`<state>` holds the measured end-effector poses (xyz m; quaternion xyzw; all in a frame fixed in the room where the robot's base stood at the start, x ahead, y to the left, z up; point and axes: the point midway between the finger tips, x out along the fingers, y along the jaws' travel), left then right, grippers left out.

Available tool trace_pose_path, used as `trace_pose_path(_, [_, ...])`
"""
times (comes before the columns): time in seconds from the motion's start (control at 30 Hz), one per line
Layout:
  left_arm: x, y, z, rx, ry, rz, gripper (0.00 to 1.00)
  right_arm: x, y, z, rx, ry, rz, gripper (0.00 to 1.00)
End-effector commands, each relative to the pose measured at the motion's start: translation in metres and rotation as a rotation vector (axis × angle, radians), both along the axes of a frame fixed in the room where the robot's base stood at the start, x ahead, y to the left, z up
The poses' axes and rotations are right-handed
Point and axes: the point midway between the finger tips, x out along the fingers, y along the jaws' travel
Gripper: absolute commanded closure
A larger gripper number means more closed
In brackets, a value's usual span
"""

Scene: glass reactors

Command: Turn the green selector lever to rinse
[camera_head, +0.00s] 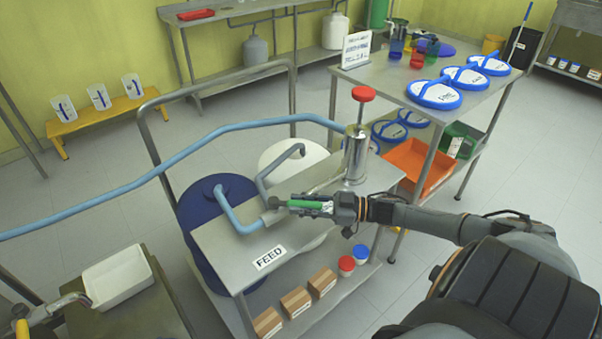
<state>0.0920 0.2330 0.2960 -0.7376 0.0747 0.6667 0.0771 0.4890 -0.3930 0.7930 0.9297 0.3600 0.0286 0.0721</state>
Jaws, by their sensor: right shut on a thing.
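The green selector lever (306,205) lies roughly level above the steel cart top, pointing right from a grey valve body (273,212). My right gripper (334,208) comes in from the right and is shut on the lever's right end, so its fingers hide that end. A light blue hose (228,208) runs into the left side of the valve. A FEED label (269,257) is on the cart top in front of the valve. I cannot make out a rinse label. My left gripper is not in view.
A steel cylinder with a red knob (363,93) stands behind my right gripper. Blue (210,188) and white (291,153) round containers stand by the cart. Small boxes (295,301) sit on the lower shelf. A table (383,83) with blue-rimmed lids is at back right.

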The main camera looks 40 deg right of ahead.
Motion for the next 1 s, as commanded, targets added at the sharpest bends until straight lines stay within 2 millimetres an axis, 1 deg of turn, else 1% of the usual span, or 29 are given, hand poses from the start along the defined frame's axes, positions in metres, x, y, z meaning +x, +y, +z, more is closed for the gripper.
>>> trace_pose_path(0.27, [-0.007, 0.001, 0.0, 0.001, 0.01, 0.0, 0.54, 0.0, 0.0, -0.001, -0.001, 0.004, 0.0, 1.0])
trace_pose_path(0.3, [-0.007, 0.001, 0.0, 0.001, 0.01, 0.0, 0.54, 0.0, 0.0, -0.001, -0.001, 0.004, 0.0, 0.69])
trace_pose_path(0.37, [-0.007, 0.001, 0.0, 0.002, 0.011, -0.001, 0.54, 0.0, 0.0, -0.001, -0.001, 0.003, 0.0, 0.57])
trace_pose_path(0.4, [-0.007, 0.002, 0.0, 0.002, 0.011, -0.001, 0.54, 0.0, 0.0, -0.001, -0.001, 0.003, 0.0, 0.54])
trace_pose_path(0.6, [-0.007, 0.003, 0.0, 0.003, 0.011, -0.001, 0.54, 0.0, 0.0, -0.001, -0.001, 0.001, 0.0, 0.54])
trace_pose_path(0.67, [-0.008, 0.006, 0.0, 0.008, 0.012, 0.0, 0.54, 0.0, 0.0, -0.001, -0.001, 0.001, 0.0, 0.54])
trace_pose_path(0.77, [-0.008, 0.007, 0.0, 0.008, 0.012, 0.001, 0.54, -0.004, -0.004, -0.001, -0.003, 0.003, -0.002, 0.54])
trace_pose_path(0.87, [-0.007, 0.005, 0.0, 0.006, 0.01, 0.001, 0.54, -0.014, -0.012, -0.002, -0.004, 0.006, -0.001, 0.54])
trace_pose_path(1.0, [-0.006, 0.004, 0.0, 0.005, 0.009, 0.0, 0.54, -0.035, -0.032, -0.002, -0.005, 0.007, -0.001, 0.54])
